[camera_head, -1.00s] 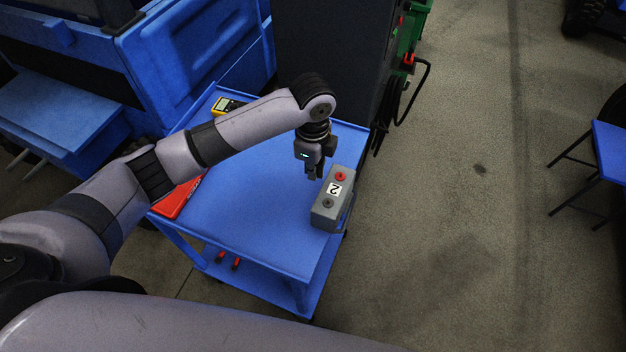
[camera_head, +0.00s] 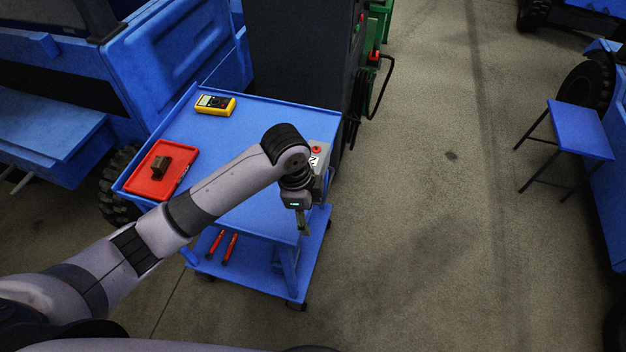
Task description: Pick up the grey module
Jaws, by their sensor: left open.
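The grey module (camera_head: 321,175) is a box with a red knob and a white label bearing a 2 on its top. It stands at the right edge of the blue cart's top (camera_head: 262,118), partly hidden behind my left wrist. My left gripper (camera_head: 304,230) is open, points down and shows in front of the module, on its near side, by the cart's near right corner. I see nothing between its fingers. My right gripper is not in view.
A red tray (camera_head: 143,184) with a small dark block (camera_head: 160,168) lies at the cart's left. A yellow multimeter (camera_head: 215,104) lies at the back. Red-handled tools (camera_head: 229,247) lie on the lower shelf. A dark cabinet (camera_head: 300,60) stands behind; open floor is right.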

